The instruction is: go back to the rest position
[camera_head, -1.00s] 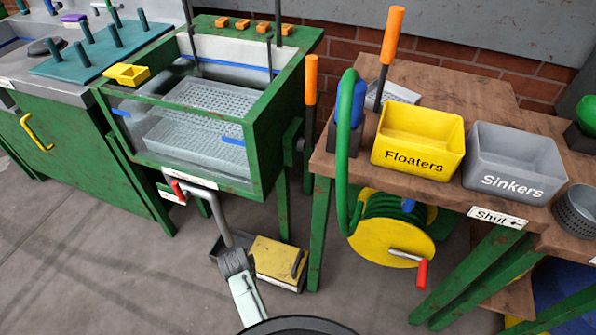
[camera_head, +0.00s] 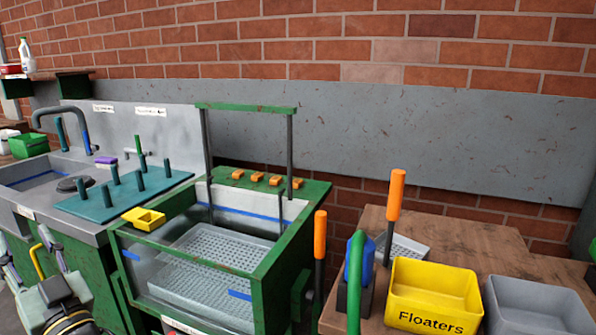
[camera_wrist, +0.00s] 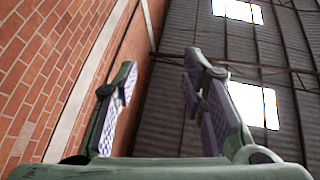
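My gripper (camera_head: 27,250) is at the lower left of the head view, in front of the green sink cabinet, with its fingers pointing up. In the wrist view, the two padded fingers of my gripper (camera_wrist: 160,75) stand well apart with nothing between them. Beyond them are only the brick wall and the roof, so it points upward. The gripper appears clear of the sink counter (camera_head: 95,235) and the water tank (camera_head: 270,265).
The water tank holds a perforated tray (camera_head: 215,255); a yellow holder (camera_head: 143,218) sits at its left rim. A teal peg board (camera_head: 125,200) lies by the sink. The yellow Floaters bin (camera_head: 432,285) and grey Sinkers bin (camera_head: 535,305) stand on the wooden table (camera_head: 455,240) at right.

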